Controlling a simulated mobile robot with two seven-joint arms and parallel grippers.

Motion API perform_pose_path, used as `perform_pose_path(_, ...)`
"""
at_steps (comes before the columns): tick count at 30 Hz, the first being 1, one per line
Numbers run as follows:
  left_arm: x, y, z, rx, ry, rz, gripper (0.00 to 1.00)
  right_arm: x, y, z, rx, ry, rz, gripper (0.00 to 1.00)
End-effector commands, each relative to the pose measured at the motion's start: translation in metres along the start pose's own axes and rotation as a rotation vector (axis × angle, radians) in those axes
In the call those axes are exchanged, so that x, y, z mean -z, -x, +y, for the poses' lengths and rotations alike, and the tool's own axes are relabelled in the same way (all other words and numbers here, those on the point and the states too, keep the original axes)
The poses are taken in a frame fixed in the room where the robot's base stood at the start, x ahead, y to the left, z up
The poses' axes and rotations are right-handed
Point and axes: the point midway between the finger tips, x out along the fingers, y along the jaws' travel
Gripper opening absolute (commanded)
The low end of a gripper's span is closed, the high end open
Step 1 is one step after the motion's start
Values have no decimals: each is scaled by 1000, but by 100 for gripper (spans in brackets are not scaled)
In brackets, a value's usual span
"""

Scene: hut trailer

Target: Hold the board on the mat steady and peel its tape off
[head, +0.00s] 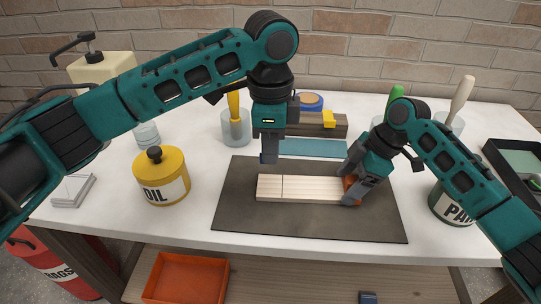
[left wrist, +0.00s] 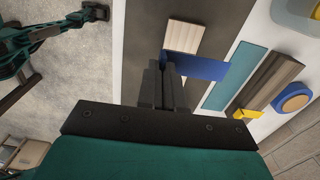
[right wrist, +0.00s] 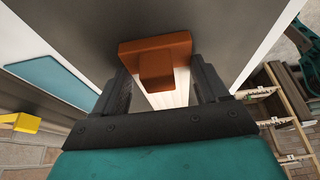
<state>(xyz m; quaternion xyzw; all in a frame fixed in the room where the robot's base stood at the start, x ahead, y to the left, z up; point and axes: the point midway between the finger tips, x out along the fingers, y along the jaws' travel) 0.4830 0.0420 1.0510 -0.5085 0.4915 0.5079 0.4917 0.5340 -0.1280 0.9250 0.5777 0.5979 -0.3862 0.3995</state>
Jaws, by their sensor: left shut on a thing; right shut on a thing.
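A pale wooden board (head: 310,188) lies flat on the dark mat (head: 235,215), with a thin dark line across it. My right gripper (head: 358,188) is shut around its right end, where an orange-brown block (right wrist: 155,50) sits between the fingers in the right wrist view. My left gripper (head: 270,158) is above the board's left part, fingers together and clear of the wood. In the left wrist view a blue strip of tape (left wrist: 200,66) sticks out from its fingers, hiding part of the board (left wrist: 183,35). I cannot tell whether the tape still touches the board.
Behind the mat lie a teal strip (head: 312,147), a wooden block with a yellow piece (head: 328,119) and a blue tape roll (head: 311,101). A yellow oil can (head: 161,178) stands left; a green paint tin (head: 450,205) stands right. The mat's front is clear.

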Motion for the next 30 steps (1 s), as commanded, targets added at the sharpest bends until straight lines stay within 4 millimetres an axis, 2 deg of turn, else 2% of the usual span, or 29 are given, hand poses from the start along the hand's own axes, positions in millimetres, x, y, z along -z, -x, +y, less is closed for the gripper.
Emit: perform_pose_path(30,0,38,0,1,1,0,0,0,0,0,-1,0,1,39)
